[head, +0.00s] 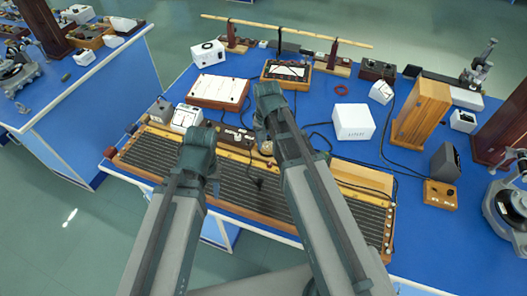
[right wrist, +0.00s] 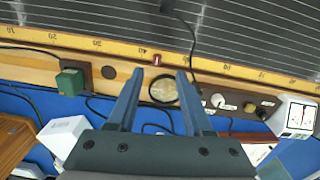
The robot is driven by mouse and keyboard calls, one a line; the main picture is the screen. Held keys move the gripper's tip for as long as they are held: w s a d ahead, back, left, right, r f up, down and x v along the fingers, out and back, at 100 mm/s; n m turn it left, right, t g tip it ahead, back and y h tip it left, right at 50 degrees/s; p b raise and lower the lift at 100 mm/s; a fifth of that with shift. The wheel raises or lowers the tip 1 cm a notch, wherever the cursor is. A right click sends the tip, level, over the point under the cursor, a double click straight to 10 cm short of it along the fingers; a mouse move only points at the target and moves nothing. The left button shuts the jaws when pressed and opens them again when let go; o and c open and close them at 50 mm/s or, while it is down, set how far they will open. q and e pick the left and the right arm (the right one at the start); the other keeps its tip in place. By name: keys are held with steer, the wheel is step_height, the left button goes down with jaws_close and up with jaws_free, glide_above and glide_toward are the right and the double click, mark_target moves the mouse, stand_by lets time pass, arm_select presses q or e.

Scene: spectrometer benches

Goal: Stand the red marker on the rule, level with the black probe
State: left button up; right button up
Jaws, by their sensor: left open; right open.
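The red marker (right wrist: 157,59) is a small red piece at the edge of the yellow rule in the right wrist view; I cannot tell whether it stands upright. The yellow rule (right wrist: 100,44) runs beside the dark strung board and also shows in the head view (head: 345,188). The black probe (right wrist: 169,7) is over the board at the top of the wrist view, with its cable crossing the rule. My right gripper (right wrist: 160,77) is open and empty, its fingertips either side of the marker's line. My left gripper (head: 212,186) is open over the board, its fingertips hard to see.
Beside the rule lie a round brass disc (right wrist: 163,89), a green block (right wrist: 70,82) and a control strip with knobs (right wrist: 225,103). A white meter (head: 186,117) and a white box (head: 353,121) stand behind the board. Black cables cross the blue bench.

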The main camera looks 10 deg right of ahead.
steer(key=s+a+n+h, duration=0.1)
steer(key=s+a+n, duration=0.8)
steer(key=s, duration=0.4)
steer(key=shift+f+n+b, duration=0.25)
steer(key=shift+n+b, duration=0.05)
steer(key=shift+b, duration=0.05)
steer(key=shift+s+a, duration=0.1)
